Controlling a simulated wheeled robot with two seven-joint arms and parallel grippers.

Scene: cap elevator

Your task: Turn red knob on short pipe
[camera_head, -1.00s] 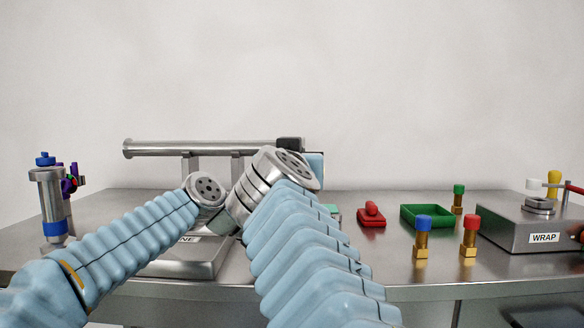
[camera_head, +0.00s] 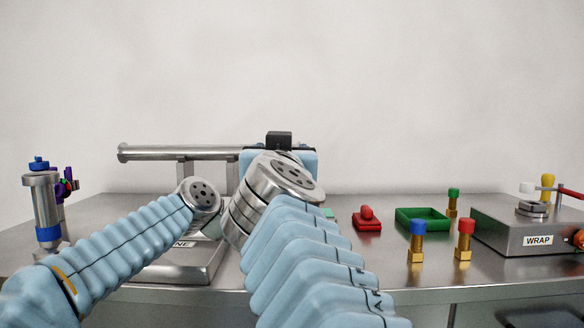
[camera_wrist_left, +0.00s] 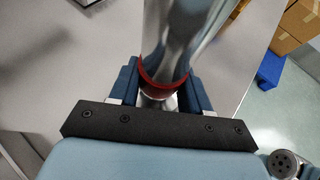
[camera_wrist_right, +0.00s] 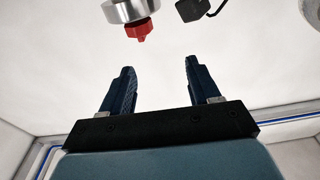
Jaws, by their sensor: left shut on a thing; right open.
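A long metal pipe (camera_head: 175,153) lies level on posts at the back left of the table; its right end is hidden behind my right gripper's housing. In the left wrist view my left gripper (camera_wrist_left: 162,75) is shut around a metal pipe (camera_wrist_left: 180,35) with a red ring (camera_wrist_left: 163,84). The head view hides its fingers. In the right wrist view a red knob (camera_wrist_right: 138,32) sits on a metal cylinder end (camera_wrist_right: 126,10). My right gripper (camera_wrist_right: 160,72) is open and empty, with the knob apart from its fingers, towards the upper left.
A metal base (camera_head: 185,265) stands below the pipe. A blue-banded cylinder (camera_head: 43,205) is at far left. A red piece (camera_head: 367,220), a green tray (camera_head: 423,218), brass pieces with blue (camera_head: 417,240) and red (camera_head: 464,240) tops, and a WRAP box (camera_head: 500,225) stand right.

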